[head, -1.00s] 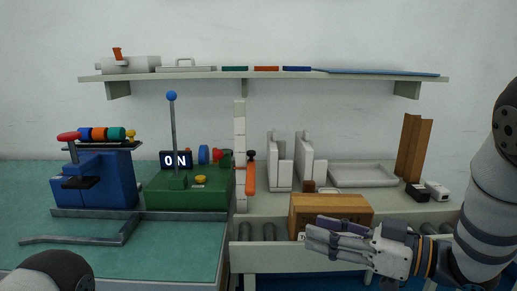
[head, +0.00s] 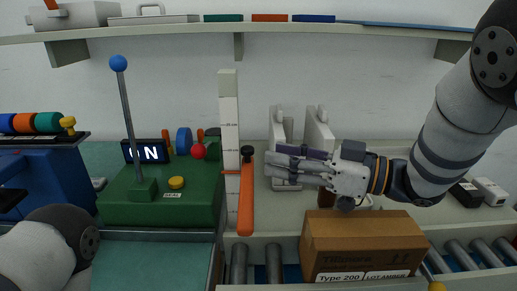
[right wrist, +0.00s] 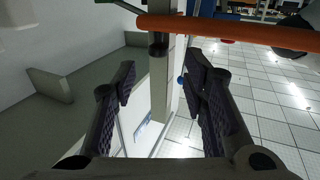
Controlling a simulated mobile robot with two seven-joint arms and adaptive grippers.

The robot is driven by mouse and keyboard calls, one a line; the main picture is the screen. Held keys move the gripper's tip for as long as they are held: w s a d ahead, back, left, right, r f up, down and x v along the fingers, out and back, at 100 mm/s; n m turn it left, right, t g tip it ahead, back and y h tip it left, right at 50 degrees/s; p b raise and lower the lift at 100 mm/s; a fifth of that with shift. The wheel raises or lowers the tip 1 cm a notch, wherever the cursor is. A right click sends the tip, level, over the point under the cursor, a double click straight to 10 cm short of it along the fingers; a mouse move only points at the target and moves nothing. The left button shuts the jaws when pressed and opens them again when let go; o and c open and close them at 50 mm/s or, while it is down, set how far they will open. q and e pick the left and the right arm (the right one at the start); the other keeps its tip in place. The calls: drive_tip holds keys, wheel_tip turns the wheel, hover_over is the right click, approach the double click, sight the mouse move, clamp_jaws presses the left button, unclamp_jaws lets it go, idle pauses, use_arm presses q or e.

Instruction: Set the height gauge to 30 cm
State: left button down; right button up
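The height gauge is a white upright scale (head: 229,110) with small markings, too small to read. An orange slider bar (head: 246,205) with a black knob (head: 247,152) on top stands along its right side, and a thin orange pointer crosses the scale. My right gripper (head: 270,168) is just right of the bar's upper part, fingers pointing left. In the right wrist view the gripper (right wrist: 163,82) is open and empty; the black knob (right wrist: 158,46) and orange bar (right wrist: 230,29) lie beyond the fingertips, apart from them. My left gripper is out of view.
A brown box (head: 362,240) stands on rollers below my right gripper. White upright holders (head: 318,130) stand behind it. A green lever station (head: 160,195) is left of the gauge. A shelf (head: 350,32) runs above.

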sight(253, 151)
drive_tip(key=x, duration=0.5)
drive_tip(key=shift+w+a, duration=0.1)
drive_tip(key=shift+w, duration=0.05)
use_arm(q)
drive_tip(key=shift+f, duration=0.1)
use_arm(e)
drive_tip(key=shift+c, duration=0.4)
